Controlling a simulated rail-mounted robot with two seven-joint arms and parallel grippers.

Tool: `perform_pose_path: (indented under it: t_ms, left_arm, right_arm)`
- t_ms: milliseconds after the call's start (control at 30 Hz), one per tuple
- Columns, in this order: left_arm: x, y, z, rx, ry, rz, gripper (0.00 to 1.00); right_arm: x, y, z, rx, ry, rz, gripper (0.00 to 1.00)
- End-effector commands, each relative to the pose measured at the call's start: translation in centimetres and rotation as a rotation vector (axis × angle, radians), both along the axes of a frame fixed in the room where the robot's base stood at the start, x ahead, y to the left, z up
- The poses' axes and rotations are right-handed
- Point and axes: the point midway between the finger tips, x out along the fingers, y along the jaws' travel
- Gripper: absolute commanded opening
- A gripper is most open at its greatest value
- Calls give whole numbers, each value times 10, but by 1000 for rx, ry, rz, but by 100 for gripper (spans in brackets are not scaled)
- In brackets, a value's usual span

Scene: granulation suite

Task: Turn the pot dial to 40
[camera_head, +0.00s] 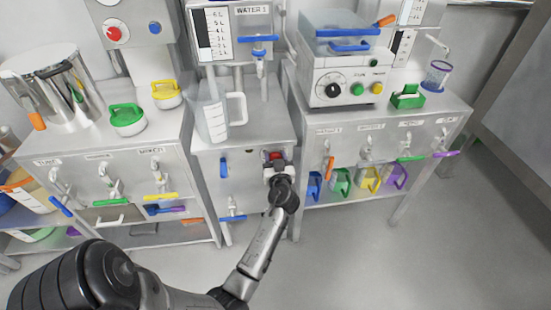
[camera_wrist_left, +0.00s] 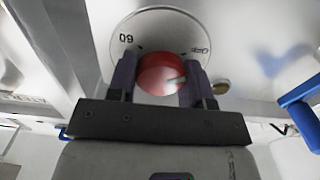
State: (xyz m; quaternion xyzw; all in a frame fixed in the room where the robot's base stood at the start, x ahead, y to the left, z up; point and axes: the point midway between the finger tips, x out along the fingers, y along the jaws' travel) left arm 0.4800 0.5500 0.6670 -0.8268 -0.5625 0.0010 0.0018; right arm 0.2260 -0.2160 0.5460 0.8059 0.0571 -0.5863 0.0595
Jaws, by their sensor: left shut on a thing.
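The red dial (camera_head: 277,154) is on the front of the middle steel cabinet, near its upper right corner. In the left wrist view the red dial (camera_wrist_left: 161,72) is round, with a pale pointer mark toward the lower right. It sits on a pale round scale plate (camera_wrist_left: 160,24), where I read an upside-down 60 at the left and what looks like OFF at the right; no 40 is readable. My left gripper (camera_head: 276,166) is shut on the dial, with one dark finger on each side of it. My right gripper is not in view.
A clear jug (camera_head: 212,117) stands on the cabinet. A machine with a black knob (camera_head: 332,91) stands at the right. The floor in front is clear.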

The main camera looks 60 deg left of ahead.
Motion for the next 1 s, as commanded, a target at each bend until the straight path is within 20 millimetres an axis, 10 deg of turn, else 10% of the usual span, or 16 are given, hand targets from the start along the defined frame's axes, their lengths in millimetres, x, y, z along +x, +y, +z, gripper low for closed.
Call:
perform_pose_path:
  t_ms: [1000]
  left_arm:
    - [1,0,2,337,855,-1,23]
  right_arm:
    - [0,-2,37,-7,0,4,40]
